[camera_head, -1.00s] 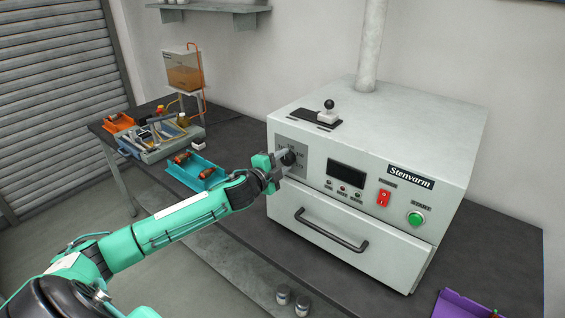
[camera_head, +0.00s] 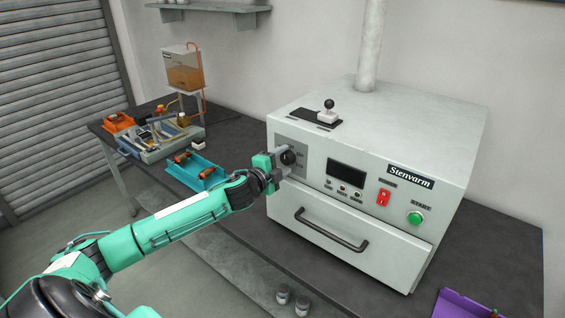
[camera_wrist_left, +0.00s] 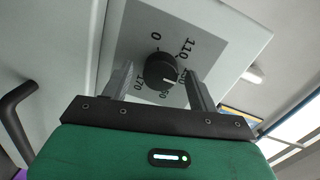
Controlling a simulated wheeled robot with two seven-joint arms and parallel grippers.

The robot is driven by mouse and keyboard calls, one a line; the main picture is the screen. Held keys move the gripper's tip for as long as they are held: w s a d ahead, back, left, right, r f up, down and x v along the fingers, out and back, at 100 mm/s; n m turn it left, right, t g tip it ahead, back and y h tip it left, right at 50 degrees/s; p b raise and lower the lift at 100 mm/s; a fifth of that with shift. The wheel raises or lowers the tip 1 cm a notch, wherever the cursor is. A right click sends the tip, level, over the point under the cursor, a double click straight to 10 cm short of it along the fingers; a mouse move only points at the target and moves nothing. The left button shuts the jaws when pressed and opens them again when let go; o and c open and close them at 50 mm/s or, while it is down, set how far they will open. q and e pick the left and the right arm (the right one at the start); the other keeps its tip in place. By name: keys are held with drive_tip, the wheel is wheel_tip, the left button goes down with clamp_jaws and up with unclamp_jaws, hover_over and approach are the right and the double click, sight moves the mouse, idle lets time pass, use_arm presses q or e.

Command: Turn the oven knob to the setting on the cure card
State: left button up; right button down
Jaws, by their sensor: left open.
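The oven (camera_head: 390,145) is a pale grey box with a dark round knob (camera_head: 288,157) on a grey dial plate at its front left. The knob also shows in the left wrist view (camera_wrist_left: 161,69), with a white pointer mark at its lower right, toward a partly covered number. The dial reads 0, 110 and 170, with other numbers partly hidden. My left gripper (camera_head: 280,161) is at the dial, open, with one finger on each side of the knob and gaps visible in the wrist view. I cannot make out a cure card. My right gripper is out of view.
The oven front has a display (camera_head: 346,175), a red switch (camera_head: 383,198), a green start button (camera_head: 415,218) and a drawer handle (camera_head: 331,230). A blue tray (camera_head: 207,183) lies left of the oven. A purple tray (camera_head: 460,303) is at the lower right.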

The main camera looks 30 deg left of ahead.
use_arm(q)
drive_tip(key=shift+s+f, duration=0.1)
drive_tip(key=shift+s, duration=0.4)
drive_tip(key=s+r+b, duration=0.1)
drive_tip(key=s+b, duration=0.4)
drive_tip(key=s, duration=0.7)
drive_tip(key=shift+s+a, duration=0.3)
drive_tip(key=shift+s, duration=0.1)
